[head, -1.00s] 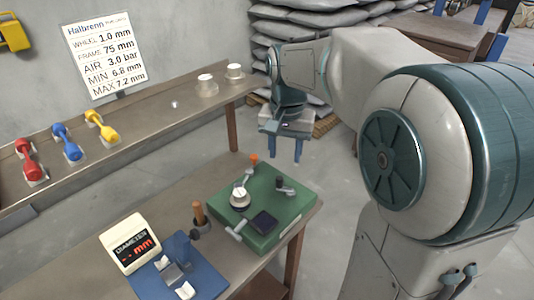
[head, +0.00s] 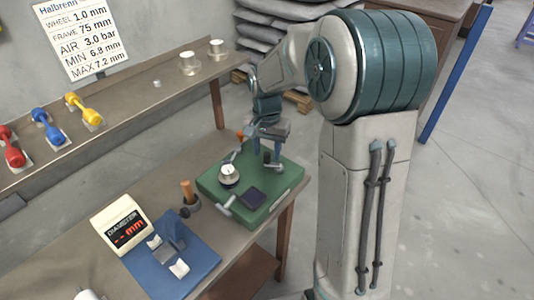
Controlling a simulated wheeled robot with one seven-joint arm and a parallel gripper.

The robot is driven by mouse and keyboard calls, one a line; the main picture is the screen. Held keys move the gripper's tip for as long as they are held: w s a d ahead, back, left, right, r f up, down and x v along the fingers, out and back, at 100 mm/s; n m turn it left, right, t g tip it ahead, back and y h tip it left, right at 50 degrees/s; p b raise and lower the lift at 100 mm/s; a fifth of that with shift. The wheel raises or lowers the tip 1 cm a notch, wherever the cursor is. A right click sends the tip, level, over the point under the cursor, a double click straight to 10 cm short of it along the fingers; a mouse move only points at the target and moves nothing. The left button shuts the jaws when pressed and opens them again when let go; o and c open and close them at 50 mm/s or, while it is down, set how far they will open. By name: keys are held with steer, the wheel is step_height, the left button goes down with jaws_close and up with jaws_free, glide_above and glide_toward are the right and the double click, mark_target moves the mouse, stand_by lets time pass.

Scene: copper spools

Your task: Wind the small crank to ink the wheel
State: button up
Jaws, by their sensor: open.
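A green block (head: 284,186) stands on the bench, carrying a round white-faced part (head: 229,175), a dark square pad (head: 251,198) and a pale T-shaped handle (head: 226,203). An orange-tipped lever (head: 240,135) rises at its back. My gripper (head: 268,160) is open and points down over the back right of the block, fingers apart. The small crank with a dark knob is mostly hidden behind or between my fingers. I cannot tell whether the fingers touch it. I cannot make out the ink wheel for sure.
A diameter readout (head: 124,225) and its blue base (head: 203,262) stand front left of the block, with a wooden-handled tool (head: 188,193) between. A back shelf (head: 150,105) holds red, blue and yellow gauges and two pale cups. Stacked sacks (head: 262,45) lie behind my arm.

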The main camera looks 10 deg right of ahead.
steer(key=shift+f, duration=1.15)
jaws_close()
steer(key=shift+n, duration=0.3)
